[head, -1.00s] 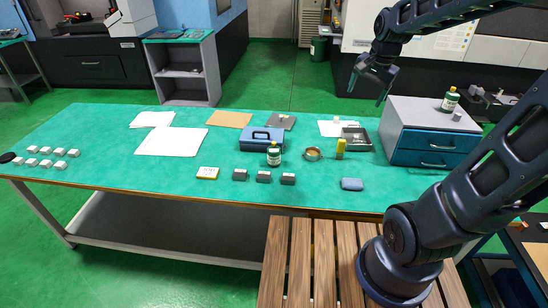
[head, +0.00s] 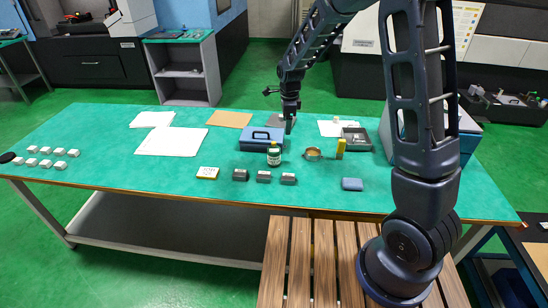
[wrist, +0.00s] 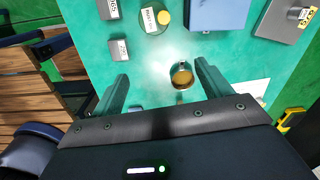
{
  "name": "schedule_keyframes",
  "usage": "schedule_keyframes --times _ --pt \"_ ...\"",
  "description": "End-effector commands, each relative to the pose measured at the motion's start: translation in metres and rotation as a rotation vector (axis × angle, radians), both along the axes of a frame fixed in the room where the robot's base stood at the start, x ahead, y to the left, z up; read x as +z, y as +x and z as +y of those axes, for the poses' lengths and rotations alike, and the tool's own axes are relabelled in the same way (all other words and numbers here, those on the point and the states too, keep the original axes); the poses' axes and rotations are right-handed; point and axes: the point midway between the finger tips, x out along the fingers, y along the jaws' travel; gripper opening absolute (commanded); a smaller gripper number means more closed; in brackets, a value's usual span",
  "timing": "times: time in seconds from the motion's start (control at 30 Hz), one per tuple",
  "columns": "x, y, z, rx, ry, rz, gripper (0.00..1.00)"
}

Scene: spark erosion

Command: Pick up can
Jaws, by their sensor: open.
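A round, open metal tin (head: 313,154) with amber contents stands on the green table, right of the green bottle. It also shows in the wrist view (wrist: 181,75), between my spread fingers and closer to the right one. A slim upright yellow container (head: 340,148) stands just right of the tin; a yellow and black thing (wrist: 290,118) is at the right of the wrist view. I cannot tell for certain which one is the can. My gripper (head: 289,127) is open and empty, above the table near the blue toolbox. The wrist view looks down past its fingers (wrist: 162,76).
Small grey blocks (head: 264,177) and a blue block (head: 352,184) lie near the front. A grey tray (head: 356,139) is behind the yellow container.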

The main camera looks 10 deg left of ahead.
Motion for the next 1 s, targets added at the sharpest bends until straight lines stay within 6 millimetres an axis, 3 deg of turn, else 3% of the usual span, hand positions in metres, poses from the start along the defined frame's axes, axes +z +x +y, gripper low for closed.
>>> schedule_keyframes --times 0.1,0.3,0.57,0.8,1.0 --pt "-0.03 -0.001 0.027 -0.077 -0.019 0.017 0.77" --pt "-0.058 -0.002 0.05 -0.163 -0.035 0.028 0.77" --pt "-0.077 -0.003 0.054 -0.181 -0.039 0.03 0.77" --pt "-0.111 -0.003 0.053 -0.179 -0.039 0.03 0.77" --pt "-0.122 -0.003 0.053 -0.179 -0.038 0.029 0.77"
